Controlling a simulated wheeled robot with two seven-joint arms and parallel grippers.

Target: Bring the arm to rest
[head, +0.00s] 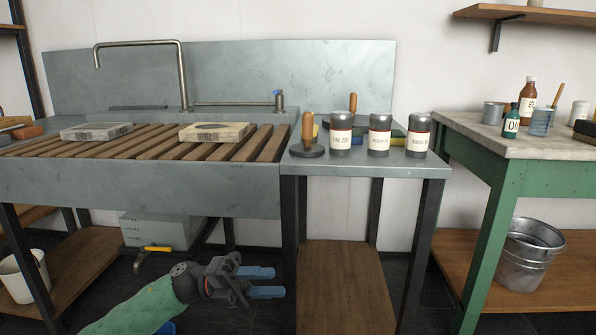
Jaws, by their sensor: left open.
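My left arm comes in from the bottom left in a green sleeve. Its left gripper (262,282) is in front of the sink unit, below the level of the worktop. Its two blue-tipped fingers point right and stand apart, with nothing between them. It is near the front leg of the small side table and holds no object. My right gripper does not show in the head view.
The slatted sink (140,190) bears two flat stone blocks (216,132). The side table (365,170) bears several labelled shakers (379,136) and a wooden-handled tool (307,136). A green bench (510,147) stands right, a metal bucket (527,256) beneath it.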

